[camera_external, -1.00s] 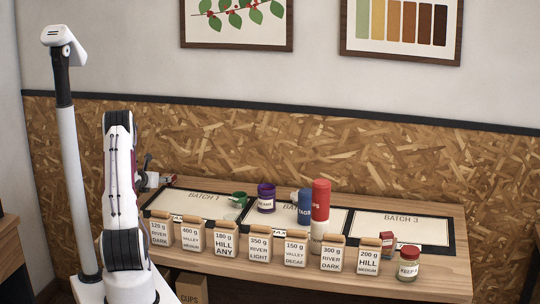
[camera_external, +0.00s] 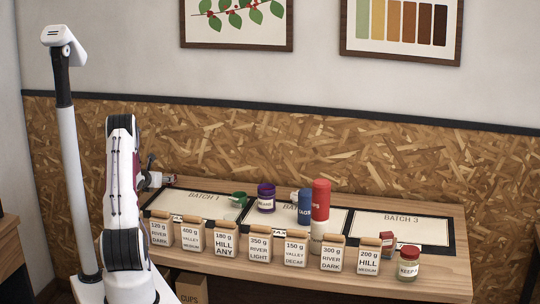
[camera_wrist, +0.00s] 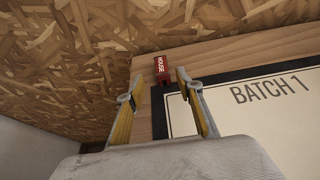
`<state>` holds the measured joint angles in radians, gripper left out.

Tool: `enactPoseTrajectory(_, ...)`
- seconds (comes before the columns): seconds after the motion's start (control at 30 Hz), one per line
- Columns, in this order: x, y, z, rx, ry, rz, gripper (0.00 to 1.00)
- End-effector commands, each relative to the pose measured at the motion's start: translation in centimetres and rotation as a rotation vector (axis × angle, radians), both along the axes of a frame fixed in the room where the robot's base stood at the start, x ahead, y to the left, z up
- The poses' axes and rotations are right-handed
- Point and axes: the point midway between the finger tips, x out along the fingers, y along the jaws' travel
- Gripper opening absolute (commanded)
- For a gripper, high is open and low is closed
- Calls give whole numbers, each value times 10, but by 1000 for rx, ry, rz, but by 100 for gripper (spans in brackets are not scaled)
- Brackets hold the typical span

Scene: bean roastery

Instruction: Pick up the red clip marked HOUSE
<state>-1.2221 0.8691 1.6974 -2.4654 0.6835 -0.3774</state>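The red clip marked HOUSE (camera_wrist: 161,68) lies on the wooden table near its back edge, beside the dark corner of the BATCH 1 mat, in the wrist view. My gripper (camera_wrist: 159,82) is open, with one finger on each side of the picture. The clip shows just past the fingertips, roughly in line with the gap between them, and nothing is held. In the external view my gripper (camera_external: 153,172) is at the table's back left corner, partly behind my arm, and the clip is hard to make out there.
The BATCH 1 mat (camera_wrist: 250,112) lies right of the clip. The chipboard wall (camera_wrist: 55,45) rises close behind. A green scoop (camera_external: 239,197), purple jar (camera_external: 266,199), and blue (camera_external: 305,207) and red (camera_external: 321,199) cylinders stand farther right. Several labelled bags (camera_external: 226,243) line the front.

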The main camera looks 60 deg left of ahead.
Motion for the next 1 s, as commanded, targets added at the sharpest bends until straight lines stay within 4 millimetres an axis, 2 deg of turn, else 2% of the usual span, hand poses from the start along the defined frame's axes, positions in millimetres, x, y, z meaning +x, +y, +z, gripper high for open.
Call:
enactPoseTrajectory(0.27,3,2,-2,0,0,-1,36)
enactPoseTrajectory(0.7,28,23,-17,0,0,-1,36)
enactPoseTrajectory(1.0,36,31,-21,1,-1,0,36)
